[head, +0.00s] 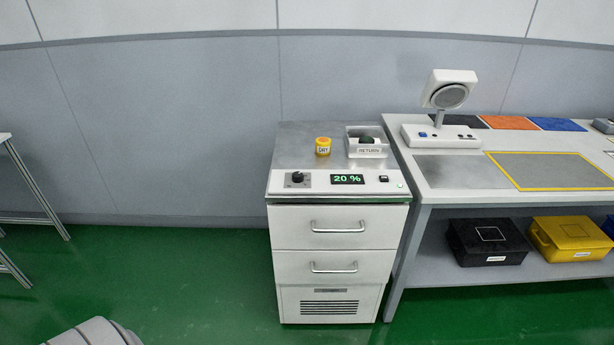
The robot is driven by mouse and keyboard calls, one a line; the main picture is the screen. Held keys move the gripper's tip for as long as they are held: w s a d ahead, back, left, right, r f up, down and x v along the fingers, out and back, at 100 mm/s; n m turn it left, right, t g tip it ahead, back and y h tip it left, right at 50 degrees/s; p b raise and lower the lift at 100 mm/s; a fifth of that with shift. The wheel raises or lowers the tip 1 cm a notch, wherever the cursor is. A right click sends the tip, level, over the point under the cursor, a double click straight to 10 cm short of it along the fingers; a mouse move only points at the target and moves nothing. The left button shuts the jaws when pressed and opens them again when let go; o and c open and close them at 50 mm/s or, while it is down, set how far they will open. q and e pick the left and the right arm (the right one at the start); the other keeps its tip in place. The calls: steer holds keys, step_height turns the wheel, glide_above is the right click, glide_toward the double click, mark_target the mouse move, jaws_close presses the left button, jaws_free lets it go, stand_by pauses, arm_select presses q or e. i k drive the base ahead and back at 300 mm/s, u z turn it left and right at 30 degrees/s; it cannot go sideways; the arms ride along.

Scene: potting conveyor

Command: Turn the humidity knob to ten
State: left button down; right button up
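The black humidity knob (297,177) sits on the left of the sloped front panel of a white cabinet with a metal top (306,139). A display (347,179) to its right reads 20 % in green. The knob's pointer is too small to read. Neither of my grippers is in the head view.
A yellow jar (323,146) labelled DRY and a RETURN tray (367,153) holding a dark object stand on the cabinet top. A workbench (459,200) with a lamp-like device (446,100) adjoins on the right. Green floor (190,270) is clear in front and left.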

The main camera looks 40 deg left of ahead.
mark_target(297, 177)
steer(key=z, duration=0.1)
steer(key=k, duration=0.45)
steer(key=u, duration=1.05)
steer(key=i, duration=0.85)
steer(key=u, duration=0.25)
